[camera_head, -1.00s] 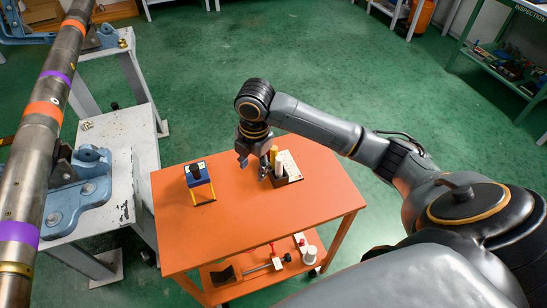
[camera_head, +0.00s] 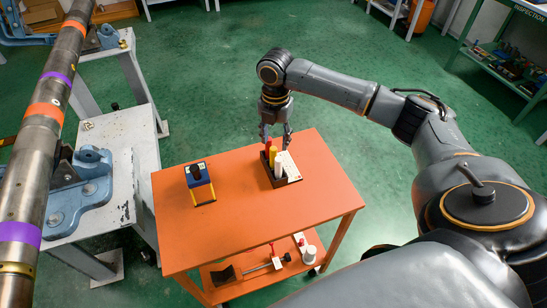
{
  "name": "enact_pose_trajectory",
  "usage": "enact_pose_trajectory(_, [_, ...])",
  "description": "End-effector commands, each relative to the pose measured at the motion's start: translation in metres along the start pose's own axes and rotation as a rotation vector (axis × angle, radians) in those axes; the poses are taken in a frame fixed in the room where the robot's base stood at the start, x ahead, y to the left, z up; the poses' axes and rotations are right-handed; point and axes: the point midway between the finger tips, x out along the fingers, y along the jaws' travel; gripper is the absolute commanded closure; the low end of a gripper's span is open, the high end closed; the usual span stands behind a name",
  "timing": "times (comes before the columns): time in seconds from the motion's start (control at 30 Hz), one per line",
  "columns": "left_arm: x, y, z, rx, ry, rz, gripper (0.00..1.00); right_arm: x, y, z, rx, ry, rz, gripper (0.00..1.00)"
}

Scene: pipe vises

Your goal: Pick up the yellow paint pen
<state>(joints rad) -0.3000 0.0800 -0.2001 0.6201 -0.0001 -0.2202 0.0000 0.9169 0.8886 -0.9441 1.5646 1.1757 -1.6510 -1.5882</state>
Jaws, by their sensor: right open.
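The yellow paint pen (camera_head: 272,156) stands upright in a small dark holder (camera_head: 267,175) on the orange cart. A white pen (camera_head: 279,168) stands in front of it, and a red one (camera_head: 267,146) shows behind it. My right gripper (camera_head: 275,139) points down with its fingers apart, at the far side of the holder, just above and behind the yellow pen in the picture. It appears empty; whether a finger touches a pen cannot be told. My left gripper is not in view.
A blue and black device (camera_head: 197,175) with yellow legs stands left on the orange cart top (camera_head: 240,225). The lower shelf holds a clamp-like tool (camera_head: 268,266) and a white cylinder (camera_head: 309,255). A long banded pipe (camera_head: 42,130) on blue vises (camera_head: 72,195) runs along the left.

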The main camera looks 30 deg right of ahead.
Motion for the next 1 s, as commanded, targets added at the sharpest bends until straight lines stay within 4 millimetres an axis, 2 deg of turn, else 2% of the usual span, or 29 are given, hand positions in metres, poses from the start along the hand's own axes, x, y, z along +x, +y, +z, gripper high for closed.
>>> enact_pose_trajectory(0.4, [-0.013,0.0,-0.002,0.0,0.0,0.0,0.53,0.049,0.002,-0.004,0.001,-0.001,-0.002,0.54])
enact_pose_trajectory(0.67, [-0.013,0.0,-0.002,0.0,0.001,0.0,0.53,0.053,0.003,-0.004,-0.001,-0.001,-0.001,0.54])
enact_pose_trajectory(0.77, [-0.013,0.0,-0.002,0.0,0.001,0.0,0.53,0.053,0.003,-0.004,0.0,-0.001,-0.001,0.7])
enact_pose_trajectory(0.9, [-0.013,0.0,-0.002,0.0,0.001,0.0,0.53,0.053,0.003,-0.004,0.0,-0.001,-0.001,0.98])
enact_pose_trajectory(1.0, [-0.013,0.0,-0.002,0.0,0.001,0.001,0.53,0.053,0.003,-0.004,0.0,-0.001,-0.001,1.0])
